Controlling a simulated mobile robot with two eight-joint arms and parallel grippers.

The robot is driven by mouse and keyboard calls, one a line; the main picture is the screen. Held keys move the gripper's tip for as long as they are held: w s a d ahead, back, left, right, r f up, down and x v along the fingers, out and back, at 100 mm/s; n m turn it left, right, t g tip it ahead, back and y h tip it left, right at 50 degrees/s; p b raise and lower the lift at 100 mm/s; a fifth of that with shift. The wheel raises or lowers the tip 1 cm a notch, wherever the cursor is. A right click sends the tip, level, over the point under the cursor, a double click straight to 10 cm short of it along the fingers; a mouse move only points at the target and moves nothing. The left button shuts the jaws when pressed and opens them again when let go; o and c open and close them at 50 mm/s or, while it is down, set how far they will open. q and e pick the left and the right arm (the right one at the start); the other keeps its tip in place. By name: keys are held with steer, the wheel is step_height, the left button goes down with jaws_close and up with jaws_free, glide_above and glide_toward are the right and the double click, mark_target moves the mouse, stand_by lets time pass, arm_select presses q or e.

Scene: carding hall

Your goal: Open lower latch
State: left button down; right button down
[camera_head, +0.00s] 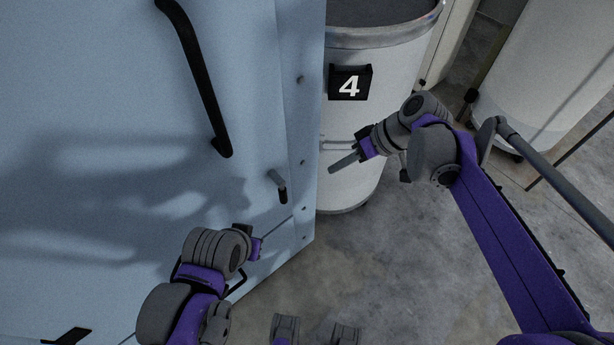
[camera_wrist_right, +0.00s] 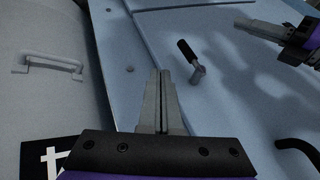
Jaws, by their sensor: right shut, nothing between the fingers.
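The lower latch (camera_head: 282,193) is a small lever with a grey stub and a black grip, on the blue panel (camera_head: 90,115) near its right edge. In the head view its black grip points down. The latch also shows in the right wrist view (camera_wrist_right: 186,50), just beyond and right of the fingertips. My right gripper (camera_head: 333,168) is shut and empty, to the right of the latch and apart from it. Its fingers (camera_wrist_right: 161,78) lie close together in the wrist view. My left gripper (camera_head: 256,249) is low by the panel, below the latch; its fingers are mostly hidden.
A long black handle (camera_head: 202,85) is on the panel above the latch. A white drum (camera_head: 345,185) with a black "4" plate (camera_head: 350,83) stands close behind my right gripper. Another pale drum (camera_head: 550,75) is at the upper right. Concrete floor (camera_head: 400,260) is open below.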

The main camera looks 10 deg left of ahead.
steer(key=shift+s+r, duration=0.1)
steer(key=shift+s, duration=0.1)
steer(key=s+a+f, duration=0.2)
steer(key=a+f, duration=0.6)
steer(key=a, duration=0.1)
steer(key=shift+s+b, duration=0.3)
steer(key=shift+s, duration=0.05)
steer(key=shift+a, duration=0.1)
